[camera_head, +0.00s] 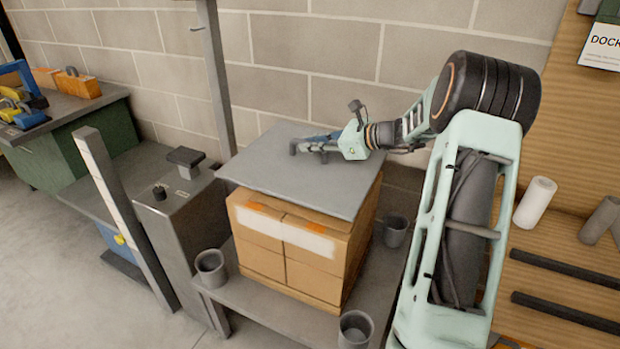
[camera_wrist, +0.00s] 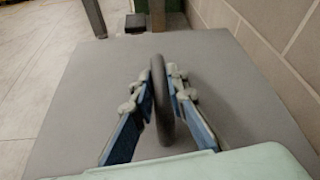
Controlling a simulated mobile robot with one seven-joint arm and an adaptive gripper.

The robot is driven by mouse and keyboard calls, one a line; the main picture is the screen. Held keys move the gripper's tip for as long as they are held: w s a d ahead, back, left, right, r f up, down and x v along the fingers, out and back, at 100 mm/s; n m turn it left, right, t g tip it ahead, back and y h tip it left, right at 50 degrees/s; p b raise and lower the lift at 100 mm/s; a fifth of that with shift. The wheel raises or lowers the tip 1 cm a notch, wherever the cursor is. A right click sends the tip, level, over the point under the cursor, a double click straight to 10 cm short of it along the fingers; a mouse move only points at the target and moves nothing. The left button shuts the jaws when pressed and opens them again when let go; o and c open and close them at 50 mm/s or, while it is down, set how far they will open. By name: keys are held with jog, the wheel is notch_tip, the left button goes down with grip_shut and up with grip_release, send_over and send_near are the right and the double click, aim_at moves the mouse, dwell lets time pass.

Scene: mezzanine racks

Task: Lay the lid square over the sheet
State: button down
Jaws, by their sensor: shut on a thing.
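The lid is a flat grey panel (camera_head: 295,185) over a stack of cardboard boxes (camera_head: 290,245) in the head view. It overhangs the boxes at the front and left and looks slightly turned against them. It also fills much of the wrist view (camera_wrist: 95,85). My gripper (camera_head: 312,147) is shut on the lid's dark upright handle (camera_wrist: 162,115), with one finger on each side in the wrist view. No separate sheet shows; anything between lid and boxes is hidden. I cannot tell whether the lid rests fully on the boxes.
The boxes stand on a grey platform (camera_head: 265,320) with grey cups at its corners, such as the left cup (camera_head: 211,268). A grey post (camera_head: 217,75) stands behind the lid's left side. A block wall (camera_head: 300,45) is close behind. A metal cabinet (camera_head: 180,235) stands at left.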

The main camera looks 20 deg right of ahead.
aim_at(348, 171)
jog(key=shift+f+b, duration=0.5)
jog(key=shift+f, duration=3.05)
jog(key=shift+f, duration=0.15)
jog(key=c, duration=1.9)
grip_release()
jog(key=p+v, duration=0.1)
jog(key=v, duration=1.1)
